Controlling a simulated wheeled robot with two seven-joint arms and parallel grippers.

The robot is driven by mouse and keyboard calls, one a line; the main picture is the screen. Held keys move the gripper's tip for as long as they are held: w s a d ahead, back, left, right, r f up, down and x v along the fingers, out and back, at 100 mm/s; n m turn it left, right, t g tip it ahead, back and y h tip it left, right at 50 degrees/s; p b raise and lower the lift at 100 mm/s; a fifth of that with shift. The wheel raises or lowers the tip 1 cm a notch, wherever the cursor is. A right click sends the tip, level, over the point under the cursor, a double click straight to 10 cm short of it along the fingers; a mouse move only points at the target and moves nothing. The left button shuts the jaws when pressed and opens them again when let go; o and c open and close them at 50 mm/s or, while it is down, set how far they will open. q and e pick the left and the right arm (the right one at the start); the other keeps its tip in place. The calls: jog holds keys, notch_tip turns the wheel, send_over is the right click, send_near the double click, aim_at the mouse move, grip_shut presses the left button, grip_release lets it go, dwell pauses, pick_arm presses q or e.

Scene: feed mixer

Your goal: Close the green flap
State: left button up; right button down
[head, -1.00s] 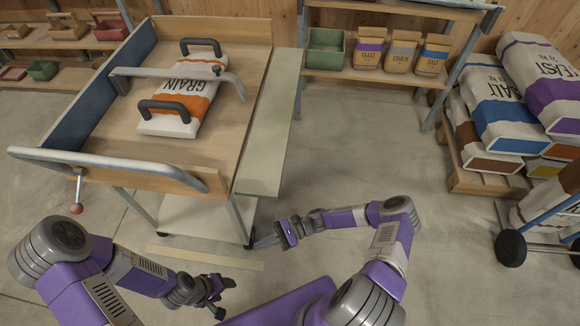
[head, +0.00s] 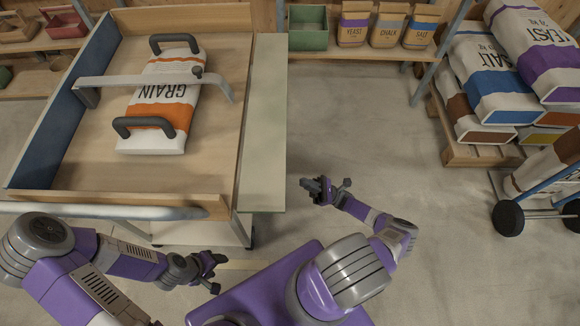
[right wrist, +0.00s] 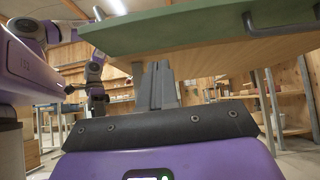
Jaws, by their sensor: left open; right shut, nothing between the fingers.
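The green flap (head: 262,125) is a long pale green-grey board along the right side of the feed cart (head: 100,178). It sticks outward, roughly level with the cart's bed. In the right wrist view its green edge and wooden underside (right wrist: 215,48) show above my fingers. My right gripper (head: 306,184) is shut and empty, just right of the flap's near end; its fingers show in the wrist view (right wrist: 154,84), seemingly below the board. Whether they touch it I cannot tell. My left gripper (head: 216,273) is open and empty, in front of the cart's near right corner.
A grain sack (head: 160,105) lies on the cart under a grey bar (head: 140,81). A blue side panel (head: 62,110) stands upright at the left. Stacked sacks (head: 490,90) and a trolley wheel (head: 508,218) are at the right. The floor between is clear.

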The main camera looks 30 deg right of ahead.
jog(key=w+a+r, duration=0.2)
jog(key=a+r, duration=0.2)
jog(key=r, duration=0.5)
jog(key=shift+w+a, duration=0.2)
jog(key=shift+w, duration=0.2)
